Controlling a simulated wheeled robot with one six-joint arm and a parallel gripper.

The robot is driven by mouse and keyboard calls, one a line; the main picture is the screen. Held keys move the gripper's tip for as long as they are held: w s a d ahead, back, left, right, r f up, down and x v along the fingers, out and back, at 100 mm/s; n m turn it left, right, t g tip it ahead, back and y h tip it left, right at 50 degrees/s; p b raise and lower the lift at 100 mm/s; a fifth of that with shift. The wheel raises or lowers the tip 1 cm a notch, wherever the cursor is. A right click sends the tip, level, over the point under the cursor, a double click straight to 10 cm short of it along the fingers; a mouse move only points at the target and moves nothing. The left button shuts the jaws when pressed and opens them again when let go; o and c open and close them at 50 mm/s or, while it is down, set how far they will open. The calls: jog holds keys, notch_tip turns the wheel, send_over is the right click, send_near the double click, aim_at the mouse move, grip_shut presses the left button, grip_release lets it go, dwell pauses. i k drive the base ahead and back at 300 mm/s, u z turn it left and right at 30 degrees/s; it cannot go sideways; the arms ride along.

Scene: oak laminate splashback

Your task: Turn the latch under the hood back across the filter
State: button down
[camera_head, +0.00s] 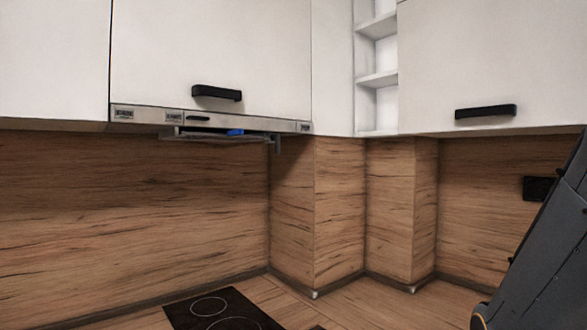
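The range hood (255,123) is a slim metal strip under the white wall cabinets, left of centre. A thin grey filter panel (205,137) shows beneath it, seen nearly edge-on. A small blue piece (236,132), which looks like the latch, sits at the filter's front edge. Its exact angle across the filter is too small to tell. My gripper is not in view; only a dark part of my arm shows at the right edge, well apart from the hood.
A black cooktop (218,312) lies on the wooden counter below the hood. White cabinets (210,50) with black handles are above. The oak splashback (130,200) steps forward at the corner (340,210). A black socket (538,188) is at the right. The space under the hood looks clear.

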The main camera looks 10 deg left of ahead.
aim_at(276, 138)
jog(key=u, duration=0.55)
jog(key=k, duration=0.65)
jog(key=u, duration=0.65)
jog(key=i, duration=1.35)
jog(key=z, duration=0.65)
